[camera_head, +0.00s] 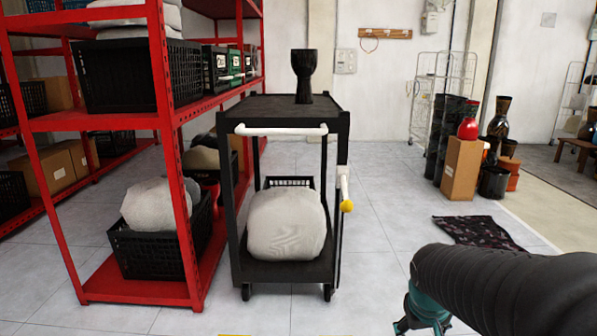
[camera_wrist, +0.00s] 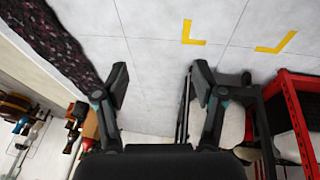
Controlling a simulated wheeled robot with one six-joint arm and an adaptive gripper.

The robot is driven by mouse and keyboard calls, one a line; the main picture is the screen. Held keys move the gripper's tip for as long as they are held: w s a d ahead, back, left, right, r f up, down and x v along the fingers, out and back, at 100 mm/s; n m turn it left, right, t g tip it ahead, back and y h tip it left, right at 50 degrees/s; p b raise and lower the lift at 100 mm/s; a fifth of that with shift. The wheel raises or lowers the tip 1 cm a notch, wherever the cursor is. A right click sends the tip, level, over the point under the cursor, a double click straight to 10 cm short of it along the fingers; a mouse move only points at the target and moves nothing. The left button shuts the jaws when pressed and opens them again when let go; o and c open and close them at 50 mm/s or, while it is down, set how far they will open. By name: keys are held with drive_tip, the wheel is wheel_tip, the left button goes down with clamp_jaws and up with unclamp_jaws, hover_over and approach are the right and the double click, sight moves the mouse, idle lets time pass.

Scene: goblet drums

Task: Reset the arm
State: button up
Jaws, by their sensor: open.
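My gripper (camera_wrist: 160,83) is open in the wrist view, its two fingers spread apart with only bare grey floor between them. It holds nothing. In the head view my dark arm reaches in from the lower right, and the fingers are not clearly visible there. A black goblet drum (camera_head: 304,75) stands upright on the top of a black cart (camera_head: 262,107), well away from my arm.
A white sack (camera_head: 286,225) sits on the cart's lower shelf. A red rack (camera_head: 161,80) with crates stands left of the cart. A patterned mat (camera_head: 478,232) lies on the floor at right, near a cardboard box (camera_head: 461,170) and several drums.

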drive_tip(key=s+a+r+t+y+p, duration=0.1)
drive_tip(key=s+a+r+p, duration=0.1)
drive_tip(key=s+a+r, duration=0.2)
drive_tip(key=s+a+r+y+p, duration=0.1)
drive_tip(key=s+a+r+p, duration=0.1)
drive_tip(key=s+a+r, duration=0.2)
drive_tip(key=s+r, duration=0.3)
drive_tip(key=s, duration=0.3)
drive_tip(key=shift+r+t, duration=0.15)
drive_tip(key=shift+t, duration=0.25)
